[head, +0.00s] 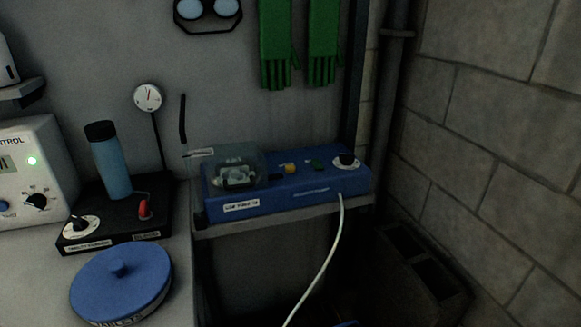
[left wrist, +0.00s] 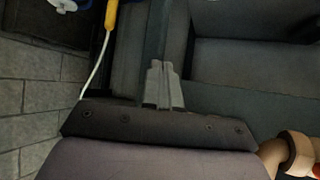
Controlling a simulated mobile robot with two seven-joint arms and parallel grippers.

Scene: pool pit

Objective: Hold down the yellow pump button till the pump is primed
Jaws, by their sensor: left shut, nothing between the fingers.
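The yellow pump button (head: 290,168) is on top of a blue dosing pump box (head: 285,199), which sits on a grey shelf at the centre of the head view. A green button (head: 318,164) and a black knob on a white dial (head: 346,161) are to its right. A clear cover (head: 231,162) is to its left. Nothing touches the yellow button in the head view. My left gripper (left wrist: 162,68) shows in the left wrist view, shut and empty, with no button by its fingertips. Neither gripper shows in the head view.
A white cable (head: 327,245) hangs from the box's front. A black unit (head: 110,215) with a blue bottle (head: 109,163) and a blue round lid (head: 121,280) stand left. A yellow handle (left wrist: 111,15) shows in the left wrist view.

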